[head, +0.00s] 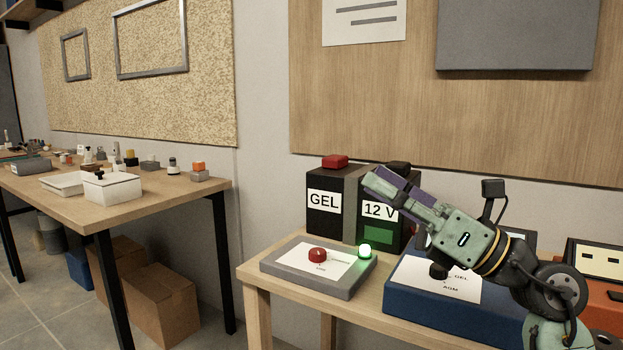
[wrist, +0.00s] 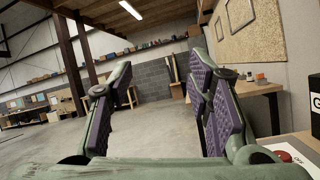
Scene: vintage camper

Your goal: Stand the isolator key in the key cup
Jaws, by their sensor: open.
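A red round knob, which looks like the isolator key (head: 317,255), sits upright on the white label of a grey switch box (head: 332,283) in the head view. A red piece also shows at the lower right edge of the wrist view (wrist: 283,156), beside a label. My gripper (head: 384,188) is above and to the right of the grey box, in front of the battery marked 12 V, pointing up and left. Its purple-padded fingers are apart and empty in the wrist view (wrist: 158,95). I cannot make out a key cup in either view.
A lit green lamp (head: 365,251) stands on the grey box's right side. Batteries marked GEL (head: 324,202) and 12 V (head: 378,209) stand behind it. A blue box (head: 410,308) is to its right. A cluttered workbench (head: 160,207) stands left, across a gap.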

